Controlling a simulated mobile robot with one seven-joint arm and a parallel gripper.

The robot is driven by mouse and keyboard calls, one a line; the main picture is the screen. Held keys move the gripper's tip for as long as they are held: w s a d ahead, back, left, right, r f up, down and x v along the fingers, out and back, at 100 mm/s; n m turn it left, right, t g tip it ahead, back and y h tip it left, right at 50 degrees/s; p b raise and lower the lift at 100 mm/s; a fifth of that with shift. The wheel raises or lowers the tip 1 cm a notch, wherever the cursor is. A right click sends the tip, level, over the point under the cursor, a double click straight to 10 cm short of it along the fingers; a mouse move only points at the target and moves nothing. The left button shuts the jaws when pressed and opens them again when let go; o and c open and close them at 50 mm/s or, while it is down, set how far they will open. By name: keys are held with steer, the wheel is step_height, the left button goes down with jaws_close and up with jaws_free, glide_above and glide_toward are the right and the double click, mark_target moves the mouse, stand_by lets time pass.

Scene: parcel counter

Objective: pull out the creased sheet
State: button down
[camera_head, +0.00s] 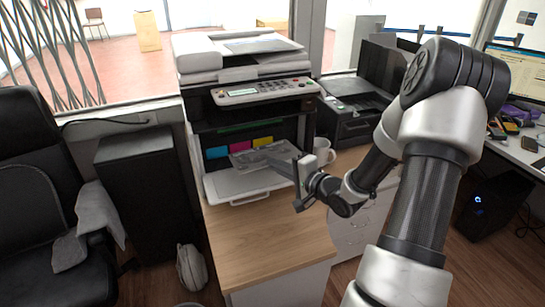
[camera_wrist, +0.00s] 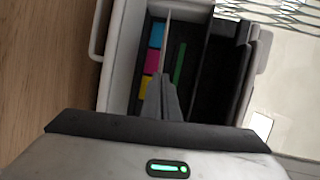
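The printer (camera_head: 250,115) stands on a wooden counter with its front open and its white front door (camera_head: 235,184) folded down. The creased sheet (camera_head: 246,158) is a small greyish piece at the opening, in front of the cyan, magenta and yellow cartridges. My gripper (camera_head: 270,160) reaches in from the right, above the lowered door. In the wrist view, the fingers (camera_wrist: 165,85) are close together, with the sheet seen edge-on as a thin pale strip (camera_wrist: 168,42) between their tips. The fingers look shut on it. The sheet's far end cannot be made out.
A white mug (camera_head: 323,152) stands close to the right of my gripper. A black printer (camera_head: 355,110) is behind it. The wooden counter top (camera_head: 265,235) in front of the door is clear. A black chair (camera_head: 40,190) is at the left.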

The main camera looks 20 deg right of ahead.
steer(key=shift+s, duration=0.3)
steer(key=shift+r, duration=0.1)
steer(key=s+r+p, duration=0.1)
steer(key=s+p, duration=0.1)
steer(key=s+r+p, duration=0.1)
steer(key=s+p, duration=0.1)
steer(key=shift+r, duration=0.4)
steer(key=shift+w, duration=0.1)
